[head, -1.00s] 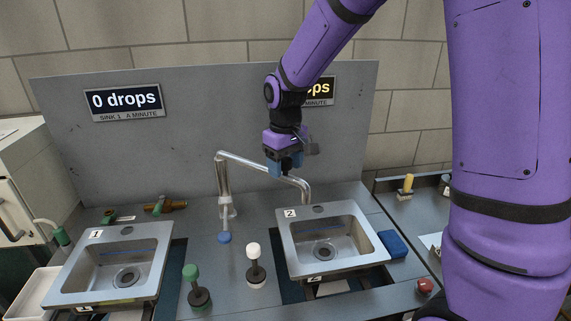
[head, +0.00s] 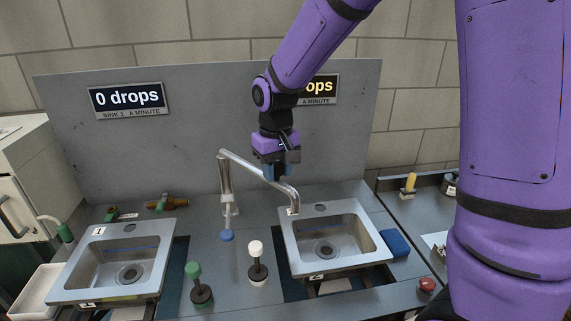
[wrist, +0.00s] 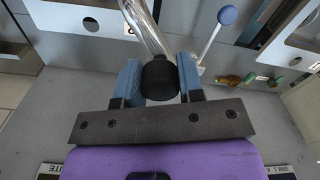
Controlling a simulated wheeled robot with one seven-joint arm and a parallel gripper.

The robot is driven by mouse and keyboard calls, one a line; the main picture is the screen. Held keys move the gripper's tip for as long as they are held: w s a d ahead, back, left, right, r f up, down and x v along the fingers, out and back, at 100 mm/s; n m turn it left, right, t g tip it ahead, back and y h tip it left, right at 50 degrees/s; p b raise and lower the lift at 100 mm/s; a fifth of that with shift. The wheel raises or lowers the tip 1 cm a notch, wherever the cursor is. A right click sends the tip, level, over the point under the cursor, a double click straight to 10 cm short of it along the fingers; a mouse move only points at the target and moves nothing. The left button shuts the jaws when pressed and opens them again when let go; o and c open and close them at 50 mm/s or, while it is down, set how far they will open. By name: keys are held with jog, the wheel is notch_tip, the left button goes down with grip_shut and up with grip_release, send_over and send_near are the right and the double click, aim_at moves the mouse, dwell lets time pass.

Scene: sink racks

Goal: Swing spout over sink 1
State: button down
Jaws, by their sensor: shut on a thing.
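The chrome spout (head: 246,165) rises from its base between the two sinks and reaches right, its downturned end at the left back corner of sink 2. It also shows in the wrist view (wrist: 148,28). Sink 1 (head: 152,262), a steel basin marked 1, is at the left; sink 2 (head: 372,252) is at the right. My gripper (head: 276,174) is shut on the spout near its outer bend; in the wrist view its blue fingers (wrist: 160,82) stand either side of a dark round part at the spout. The exact contact is partly hidden.
A blue-tipped lever (head: 227,235) hangs in front of the spout base. A green knob (head: 194,270) and a white knob (head: 255,248) stand between the sinks. Brass fittings (head: 168,204) lie behind sink 1. A grey backboard (head: 200,130) rises behind.

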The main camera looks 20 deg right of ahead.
jog(key=s+a+m, duration=0.2)
jog(key=a+m, duration=0.2)
jog(key=a, duration=0.5)
jog(key=w+a+m, duration=0.5)
jog(key=a+m, duration=0.1)
jog(key=a, duration=0.4)
jog(key=w+a+m, duration=0.5)
jog(key=a+m, duration=0.1)
jog(key=a, duration=0.4)
jog(key=shift+w, duration=0.4)
jog(key=shift+r, duration=0.15)
jog(key=c, duration=0.8)
grip_release()
jog(key=shift+w, duration=0.15)
jog(key=shift+o, duration=0.2)
notch_tip(320, 180, up, 11)
